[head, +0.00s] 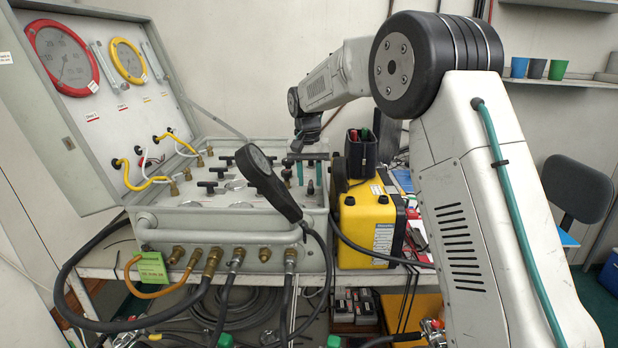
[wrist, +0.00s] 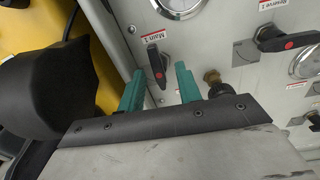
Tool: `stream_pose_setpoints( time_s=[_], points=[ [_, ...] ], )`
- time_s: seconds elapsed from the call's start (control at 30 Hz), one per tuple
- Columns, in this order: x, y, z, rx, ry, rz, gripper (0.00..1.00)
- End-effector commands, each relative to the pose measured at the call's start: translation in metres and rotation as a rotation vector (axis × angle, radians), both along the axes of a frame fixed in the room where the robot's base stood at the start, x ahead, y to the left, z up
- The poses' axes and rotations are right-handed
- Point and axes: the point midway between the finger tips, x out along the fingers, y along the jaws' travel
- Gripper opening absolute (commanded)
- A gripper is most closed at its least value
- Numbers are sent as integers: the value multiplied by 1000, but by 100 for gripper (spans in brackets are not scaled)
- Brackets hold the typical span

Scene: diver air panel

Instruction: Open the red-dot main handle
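The red-dot main handle (wrist: 155,62) is a black lever with a red dot, under a label reading "Main 1", on the grey panel in the wrist view. It points roughly up and down in that picture. My gripper (wrist: 160,76) is open, with one green finger on either side of the handle's lower end. I cannot tell whether either finger touches it. In the head view my gripper (head: 304,175) points down over the right part of the panel. I cannot make out the main handle clearly there.
A second red-dot handle, labelled "Reserve 1" (wrist: 288,40), and a brass-and-black knob (wrist: 216,82) are to the right. In the head view, a black handheld gauge (head: 268,185) stands left of my gripper. A yellow case (head: 366,225) stands close on the right.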

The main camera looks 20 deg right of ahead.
Motion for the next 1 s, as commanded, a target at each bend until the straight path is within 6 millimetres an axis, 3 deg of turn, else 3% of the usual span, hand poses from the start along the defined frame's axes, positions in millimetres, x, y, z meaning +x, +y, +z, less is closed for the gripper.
stream_pose_setpoints(
  time_s=[0.23,0.7,1.0],
  points=[
    [0,0,6,0,2,-1,34],
    [2,3,73,0,0,0,34],
    [2,4,77,0,2,0,34]
  ],
)
